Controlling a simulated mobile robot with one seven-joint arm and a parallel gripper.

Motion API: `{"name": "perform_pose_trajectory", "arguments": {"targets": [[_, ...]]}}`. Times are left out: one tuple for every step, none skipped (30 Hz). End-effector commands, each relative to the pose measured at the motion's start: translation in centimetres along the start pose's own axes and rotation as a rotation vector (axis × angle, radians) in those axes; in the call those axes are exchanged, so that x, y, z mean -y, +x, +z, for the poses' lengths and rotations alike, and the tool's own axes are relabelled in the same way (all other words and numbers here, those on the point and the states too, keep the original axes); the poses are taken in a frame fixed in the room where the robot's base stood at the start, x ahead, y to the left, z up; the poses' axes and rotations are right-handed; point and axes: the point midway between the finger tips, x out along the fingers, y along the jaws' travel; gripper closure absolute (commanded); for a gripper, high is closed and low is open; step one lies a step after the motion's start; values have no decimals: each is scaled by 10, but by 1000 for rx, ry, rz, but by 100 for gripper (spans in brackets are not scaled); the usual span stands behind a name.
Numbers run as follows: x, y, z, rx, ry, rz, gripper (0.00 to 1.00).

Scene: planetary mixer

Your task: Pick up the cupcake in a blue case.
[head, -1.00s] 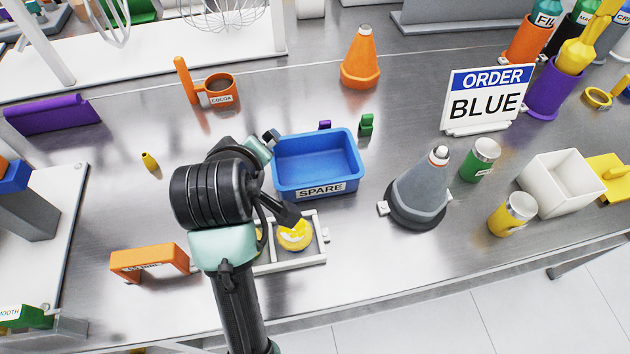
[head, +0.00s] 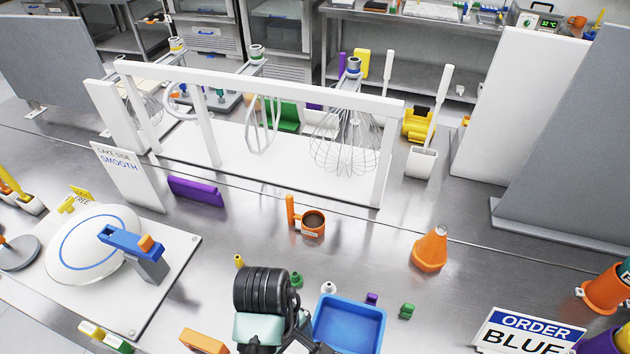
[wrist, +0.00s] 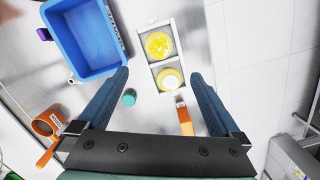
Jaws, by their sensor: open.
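Two cupcakes with yellow tops show in the wrist view, one at the far end (wrist: 159,45) and one at the near end (wrist: 170,80) of a white two-slot tray (wrist: 181,50). Seen from above, their case colours cannot be told. My gripper (wrist: 158,75) is open, its two dark blue fingers spread on either side of the tray's near part, with nothing between them held. How high it is above the tray cannot be told. In the head view the cupcakes and tray are out of frame, and my arm shows at the bottom edge.
A blue bin (wrist: 82,68) stands left of the tray. A small green item (wrist: 129,97) and an orange piece (wrist: 184,118) lie close by. An orange mug (head: 313,222), an orange cone (head: 430,249) and an order sign reading BLUE (head: 525,332) stand on the counter.

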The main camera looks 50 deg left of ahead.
Motion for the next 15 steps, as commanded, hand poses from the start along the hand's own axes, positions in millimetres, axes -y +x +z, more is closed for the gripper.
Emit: {"name": "perform_pose_trajectory", "arguments": {"targets": [[2, 5, 0, 4, -4, -5, 0], [2, 10, 0, 4, -4, -6, 0], [2, 18, 0, 5, -4, -7, 0], [2, 24, 0, 5, -4, -7, 0], [2, 30, 0, 5, -4, -7, 0], [2, 35, 1, 5, -4, -7, 0], [2, 40, 1, 6, -4, -8, 0], [2, 45, 1, 5, -4, -7, 0], [2, 52, 2, 5, -4, -7, 0], [2, 57, 2, 5, -3, -7, 0], [1, 62, 1, 4, -3, -6, 0], [1, 66, 1, 4, -3, -5, 0], [1, 70, 1, 4, -2, -4, 0], [1, 72, 1, 3, -2, -4, 0], [0, 74, 1, 2, -2, -2, 0]]}}
